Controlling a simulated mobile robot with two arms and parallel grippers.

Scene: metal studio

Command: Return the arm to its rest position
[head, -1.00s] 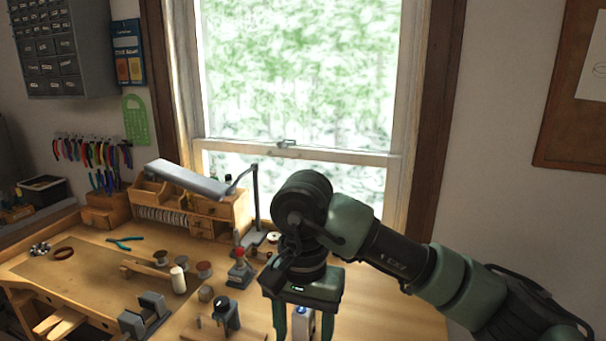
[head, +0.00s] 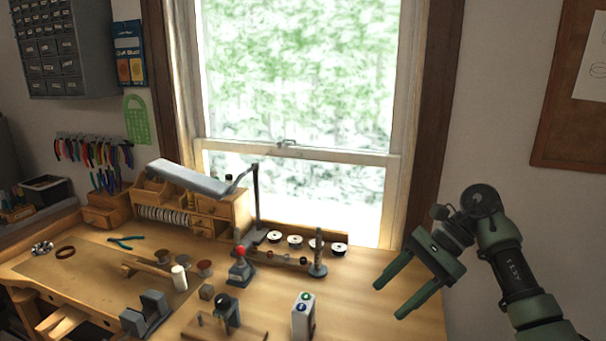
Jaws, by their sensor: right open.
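My right gripper (head: 391,293) is in the head view at the lower right, above the right end of the wooden bench (head: 365,315). Its two green fingers are spread apart with nothing between them. They point down and to the left. My right arm comes in from the lower right corner. A white box with a green and a blue round top mark (head: 303,316) stands upright on the bench to the left of the gripper, apart from it. My left gripper is not in the head view.
A desk lamp (head: 190,178), a small wooden organizer (head: 217,212) and a row of spools (head: 295,241) stand at the back. A red-topped tool (head: 240,267) and a grey vise-like block (head: 146,313) stand nearer. The bench between box and gripper is clear.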

